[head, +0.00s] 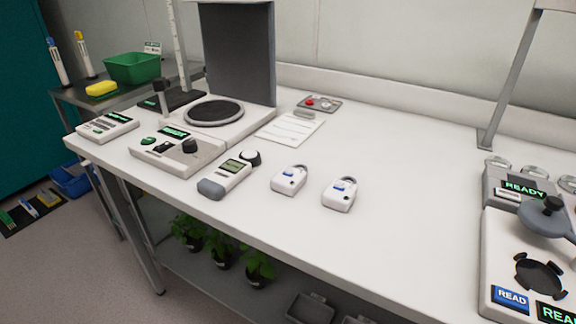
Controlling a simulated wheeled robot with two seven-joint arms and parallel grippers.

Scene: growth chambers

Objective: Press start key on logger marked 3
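Two small white devices with grey loop tops and blue keys, which look like loggers, lie on the white bench near its front edge. The left logger (289,180) and the right logger (340,194) lie a short gap apart. Their number marks are too small to read, so I cannot tell which is 3. The blue key (288,173) of the left one and the blue key (345,186) of the right one are both uncovered. Neither of my grippers shows in the head view.
A handheld meter (225,180) lies left of the loggers, near an instrument with a round black plate (214,113). A READ/READY instrument (488,240) stands at the right. The bench right of the loggers is clear.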

